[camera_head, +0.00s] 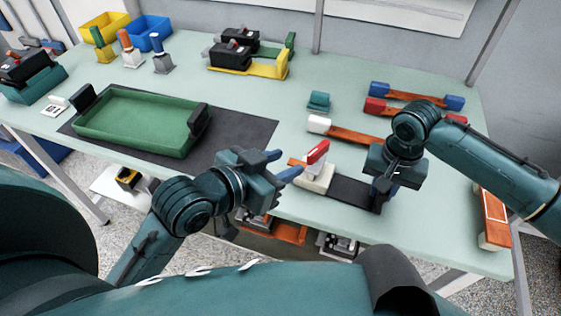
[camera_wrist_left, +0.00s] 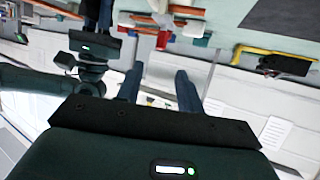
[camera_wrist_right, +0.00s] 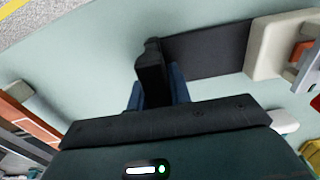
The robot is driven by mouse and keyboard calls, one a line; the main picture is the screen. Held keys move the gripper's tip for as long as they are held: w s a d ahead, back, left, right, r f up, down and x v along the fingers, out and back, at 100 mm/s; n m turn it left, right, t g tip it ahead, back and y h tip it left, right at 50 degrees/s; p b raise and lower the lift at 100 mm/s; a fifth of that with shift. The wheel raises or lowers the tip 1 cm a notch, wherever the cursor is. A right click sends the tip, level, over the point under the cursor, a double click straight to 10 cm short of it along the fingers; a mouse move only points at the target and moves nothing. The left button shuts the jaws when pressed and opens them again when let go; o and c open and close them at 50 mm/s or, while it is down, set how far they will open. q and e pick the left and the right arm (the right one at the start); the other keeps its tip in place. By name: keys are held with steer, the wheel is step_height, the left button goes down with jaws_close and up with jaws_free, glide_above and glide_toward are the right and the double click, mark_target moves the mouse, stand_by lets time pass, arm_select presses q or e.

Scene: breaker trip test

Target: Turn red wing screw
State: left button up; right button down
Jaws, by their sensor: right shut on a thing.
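The red wing screw (camera_head: 317,152) stands tilted on a cream block (camera_head: 315,182) at the left end of a fixture with a flat black bar (camera_head: 350,192). A red piece, likely the same screw, shows in the left wrist view (camera_wrist_left: 163,40). My left gripper (camera_head: 282,164) is open and empty, just left of the screw and apart from it. My right gripper (camera_head: 384,190) is shut on the black end block (camera_wrist_right: 152,75) at the bar's other end. In the right wrist view, the cream block (camera_wrist_right: 262,45) is at the upper right.
A green tray (camera_head: 140,120) on a dark mat lies to the left. Similar fixtures with orange bars (camera_head: 355,134) stand behind and right. A yellow holder (camera_head: 262,68) with black breakers is at the back. An orange-topped piece (camera_head: 494,215) lies near the right edge.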

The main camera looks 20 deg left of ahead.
arm_select(q)
steer(key=shift+o, duration=1.4)
steer(key=shift+w+d, duration=0.25)
steer(key=shift+w, duration=0.15)
steer(key=o, duration=0.6)
steer(key=w+d+m, duration=0.1)
steer(key=w, duration=0.1)
steer(key=w+d+m+g+h, duration=0.1)
steer(key=w+d, duration=0.1)
steer(key=w, duration=0.1)
steer(key=w+d+m, duration=0.1)
steer(key=w+m, duration=0.1)
steer(key=shift+w+d+r+g+h, duration=0.15)
steer(key=shift+w+r+g+h, duration=0.1)
steer(key=shift+r+g+h, duration=0.1)
steer(key=shift+o, duration=0.3)
steer(key=w+d+r+m+g, duration=0.2)
steer(key=w+d+r+m, duration=0.1)
steer(key=w, duration=0.3)
steer(key=shift+w+d+m, duration=0.15)
steer(key=shift+w+m, duration=0.2)
steer(key=shift+m, duration=0.35)
steer(key=m+g+y, duration=0.8)
steer(key=m, duration=0.2)
glide_toward(318, 147)
steer(key=shift+h, duration=0.25)
step_height(318, 147, down, 10)
steer(key=shift+w+r, duration=0.1)
steer(key=shift+r, duration=0.1)
steer(key=shift+c, duration=0.2)
